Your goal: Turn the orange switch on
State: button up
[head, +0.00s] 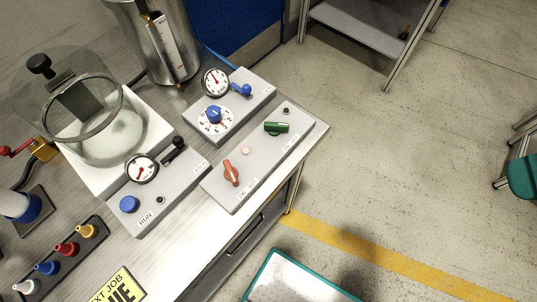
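The orange switch (231,173) is a small rotary handle on the grey control panel (220,198) near the table's right front edge. Its handle points roughly up and down in the picture, tilted slightly. Panel lettering sits beside it but is too small to read surely. A pale round lamp or button (246,150) is just above it, and a green handle (276,128) sits farther up the same panel. My gripper is not in view.
Beside the panel stand two grey boxes with a gauge each (142,168) (216,82). A glass vessel (105,120) and a steel cylinder (165,45) stand behind. Coloured plugs (66,249) line a rack at lower left. Floor right of the table is mostly clear.

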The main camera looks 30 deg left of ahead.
aim_at(230, 173)
jog(key=z, duration=0.15)
jog(key=k, duration=1.3)
jog(key=u, duration=1.05)
jog(key=i, duration=0.5)
